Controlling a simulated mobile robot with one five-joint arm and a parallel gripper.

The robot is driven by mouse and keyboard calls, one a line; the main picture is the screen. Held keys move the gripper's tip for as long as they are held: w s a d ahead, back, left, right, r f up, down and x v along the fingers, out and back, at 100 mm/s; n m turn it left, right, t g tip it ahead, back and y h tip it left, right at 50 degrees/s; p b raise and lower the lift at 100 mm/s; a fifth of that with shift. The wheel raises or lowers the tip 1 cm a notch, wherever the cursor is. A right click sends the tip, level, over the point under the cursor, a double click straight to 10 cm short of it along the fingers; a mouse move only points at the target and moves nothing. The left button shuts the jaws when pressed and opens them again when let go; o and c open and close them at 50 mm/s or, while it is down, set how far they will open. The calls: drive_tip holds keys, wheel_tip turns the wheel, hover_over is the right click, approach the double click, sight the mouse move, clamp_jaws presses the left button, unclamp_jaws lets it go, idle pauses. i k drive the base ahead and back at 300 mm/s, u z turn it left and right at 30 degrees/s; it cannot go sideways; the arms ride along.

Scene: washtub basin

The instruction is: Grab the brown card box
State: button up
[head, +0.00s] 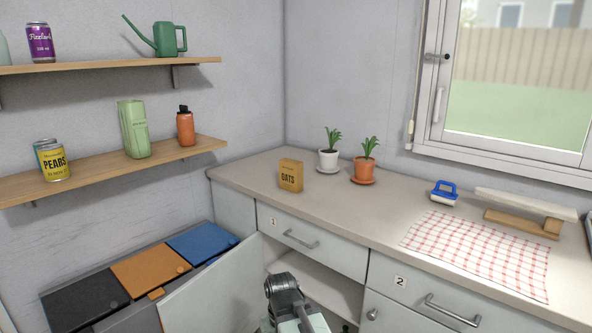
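A small brown card box labelled OATS (290,175) stands upright on the counter (235,171), towards its left end and near the front edge. Nothing touches it. My gripper (298,318) is at the bottom edge of the head view, low in front of the open cabinet and well below the box. Its fingers are partly cut off by the frame, so I cannot tell whether they are open or shut.
A cabinet door (212,292) stands open below drawer 1 (300,240). Two potted plants (328,160) (365,170) are right of the box. A checked cloth (480,252) and blue brush (444,192) lie further right. Shelves (110,165) hold cans and bottles.

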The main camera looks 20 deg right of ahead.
sight(291, 171)
drive_tip(key=u, duration=0.35)
drive_tip(key=i, duration=1.25)
drive_tip(key=u, duration=1.1)
drive_tip(key=k, duration=0.8)
drive_tip(key=u, duration=0.15)
drive_tip(key=i, duration=0.9)
drive_tip(key=z, duration=0.1)
